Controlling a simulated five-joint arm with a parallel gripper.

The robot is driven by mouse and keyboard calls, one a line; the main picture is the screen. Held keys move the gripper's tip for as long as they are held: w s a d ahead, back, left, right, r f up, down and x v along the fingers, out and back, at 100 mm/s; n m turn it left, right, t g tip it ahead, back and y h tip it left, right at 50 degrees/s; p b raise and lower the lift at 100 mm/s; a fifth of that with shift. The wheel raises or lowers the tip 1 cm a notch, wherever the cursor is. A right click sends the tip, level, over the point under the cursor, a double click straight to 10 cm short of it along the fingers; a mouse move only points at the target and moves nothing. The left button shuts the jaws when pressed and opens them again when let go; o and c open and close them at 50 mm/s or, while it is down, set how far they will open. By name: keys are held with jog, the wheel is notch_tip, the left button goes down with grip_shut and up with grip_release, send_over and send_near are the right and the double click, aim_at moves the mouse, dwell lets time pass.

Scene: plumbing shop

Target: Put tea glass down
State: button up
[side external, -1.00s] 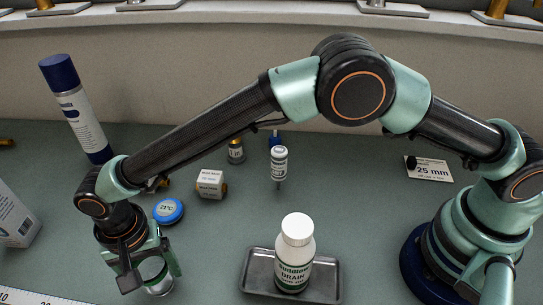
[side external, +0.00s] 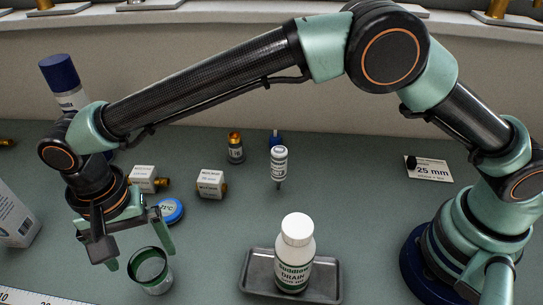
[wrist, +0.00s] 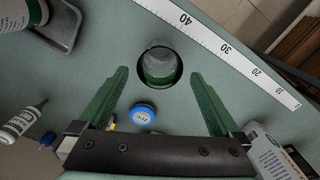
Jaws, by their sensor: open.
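The tea glass (side external: 152,284), a clear cup with a dark green band at its rim, stands upright on the grey-green bench at the front left. In the wrist view the tea glass (wrist: 160,64) shows from above, past and between my fingertips. My gripper (side external: 138,253) is open and empty, above the glass and a little left of it in the side view. The wrist view shows the fingers of my gripper (wrist: 158,76) spread wide, with clear space on both sides of the glass.
A ruler (wrist: 215,50) lies at the bench's front edge near the glass. A drain cleaner bottle (side external: 294,262) stands on a grey tray (side external: 328,286) to the right. A white carton (side external: 14,218) stands left.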

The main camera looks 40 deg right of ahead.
jog(key=w+d+r+n+t+y, duration=0.1)
jog(key=w+d+r, duration=0.2)
jog(key=d+r, duration=0.6)
jog(key=w+d+r+n+t, duration=0.1)
jog(key=w+d+r, duration=0.2)
jog(key=d+r, duration=0.65)
jog(key=s+d+f+t, duration=0.1)
jog(key=s+d, duration=0.2)
jog(key=d, duration=0.5)
jog(key=s+d+f+n+t, duration=0.1)
jog(key=s+d, duration=0.3)
jog(key=d, duration=0.4)
jog(key=s+d+f+n+t+h, duration=0.1)
jog(key=s+d, duration=0.2)
jog(key=d, duration=0.5)
jog(key=shift+s+d+f+t, duration=0.3)
jog(key=shift+s, duration=0.05)
